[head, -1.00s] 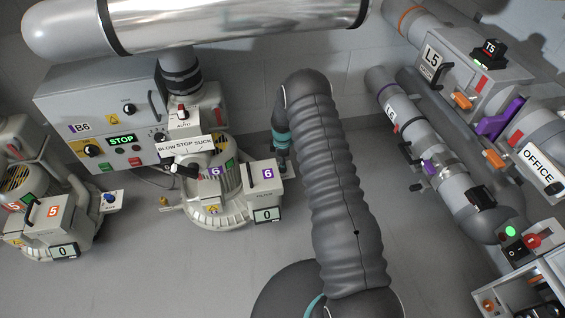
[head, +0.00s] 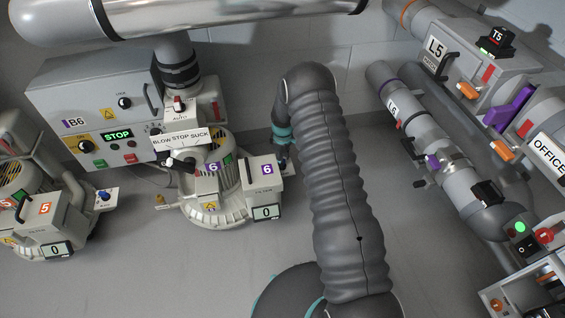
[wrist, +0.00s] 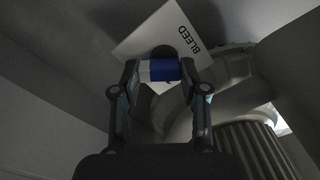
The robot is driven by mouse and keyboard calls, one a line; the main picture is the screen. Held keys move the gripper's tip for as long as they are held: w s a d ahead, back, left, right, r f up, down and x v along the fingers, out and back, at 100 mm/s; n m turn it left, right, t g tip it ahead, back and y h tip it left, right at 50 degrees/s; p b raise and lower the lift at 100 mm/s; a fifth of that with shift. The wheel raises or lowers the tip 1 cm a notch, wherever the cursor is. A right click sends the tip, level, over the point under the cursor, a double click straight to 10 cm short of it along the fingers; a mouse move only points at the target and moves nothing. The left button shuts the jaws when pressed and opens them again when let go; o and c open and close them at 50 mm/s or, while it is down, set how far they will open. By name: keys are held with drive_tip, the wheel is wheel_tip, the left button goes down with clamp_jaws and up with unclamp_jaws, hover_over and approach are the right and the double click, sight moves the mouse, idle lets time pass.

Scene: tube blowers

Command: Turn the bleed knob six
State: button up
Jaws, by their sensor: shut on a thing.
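In the wrist view, the bleed knob (wrist: 165,71) is blue with a pale stripe across it. It stands in front of a white plate (wrist: 150,42) lettered BLEED. My gripper (wrist: 162,73) is shut on the knob, one finger on each side. In the head view, blower six (head: 213,200) stands left of my arm, with a box (head: 262,185) marked 6 and a display (head: 266,212) reading 0. I cannot make out knob six there.
Control box B6 (head: 90,105) shows STOP behind the blower. Blower five (head: 45,213) with its own blue knob (head: 104,195) is at the left. Pipes L5 and L6 (head: 395,110) run along the right. Grey floor (head: 160,275) is clear in front.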

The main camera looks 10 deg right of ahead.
drive_tip(key=m+b, duration=0.1)
drive_tip(key=m, duration=0.2)
drive_tip(key=m+b, duration=0.1)
drive_tip(key=m, duration=0.1)
drive_tip(key=shift+s+d+f+m+b, duration=0.1)
drive_tip(key=shift+s+m+b, duration=0.05)
drive_tip(key=shift+m+b, duration=0.25)
idle(0.4)
drive_tip(key=o, duration=1.1)
drive_tip(key=shift+o, duration=0.2)
wheel_tip(320, 180, up, 12)
